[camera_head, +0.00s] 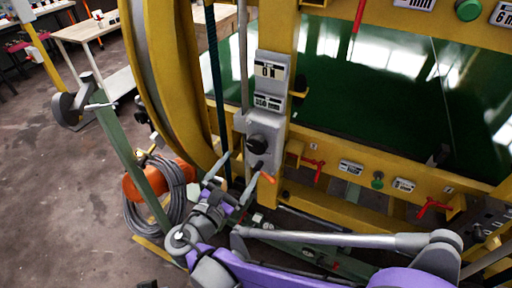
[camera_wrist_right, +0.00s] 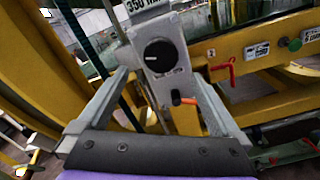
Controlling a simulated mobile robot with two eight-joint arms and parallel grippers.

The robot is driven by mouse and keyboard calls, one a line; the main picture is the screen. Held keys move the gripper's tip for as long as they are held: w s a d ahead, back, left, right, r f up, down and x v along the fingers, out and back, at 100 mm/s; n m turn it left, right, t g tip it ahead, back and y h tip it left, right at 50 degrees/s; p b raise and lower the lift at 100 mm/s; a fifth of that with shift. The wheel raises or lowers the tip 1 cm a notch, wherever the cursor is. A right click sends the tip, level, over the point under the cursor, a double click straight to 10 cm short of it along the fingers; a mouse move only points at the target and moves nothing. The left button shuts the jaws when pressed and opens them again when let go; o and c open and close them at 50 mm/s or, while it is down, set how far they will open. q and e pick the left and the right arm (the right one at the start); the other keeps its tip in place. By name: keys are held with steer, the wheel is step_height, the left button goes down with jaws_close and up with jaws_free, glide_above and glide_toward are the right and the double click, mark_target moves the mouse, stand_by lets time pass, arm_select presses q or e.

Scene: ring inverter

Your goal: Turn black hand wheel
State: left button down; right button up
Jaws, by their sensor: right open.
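A round black hand wheel (camera_head: 258,144) sits on the front of a grey control box (camera_head: 272,128) on the yellow machine post. It also shows in the right wrist view (camera_wrist_right: 158,56), with a white mark on its face. My right gripper (camera_head: 240,166) is open and empty, below the wheel and pointing up toward it. In the right wrist view my right gripper (camera_wrist_right: 160,76) has its two fingers spread to either side of the box, and the wheel appears between them. I cannot tell the exact gap to the wheel. My left gripper is out of view.
A small orange-tipped lever (camera_head: 266,177) sticks out just below the wheel, close to my right gripper. Red handles (camera_head: 313,163) line the yellow beam to the right. A coiled hose (camera_head: 172,205) lies at left. Bare floor (camera_head: 60,200) is farther left.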

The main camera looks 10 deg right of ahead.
mark_target(255, 148)
steer(key=x, duration=1)
steer(key=shift+s, duration=0.1)
steer(key=c, duration=1.3)
steer(key=shift+o, duration=0.2)
steer(key=m+p, duration=0.1)
steer(key=m, duration=0.4)
steer(key=shift+m, duration=0.3)
steer(key=m, duration=0.5)
steer(key=shift+m+p, duration=0.3)
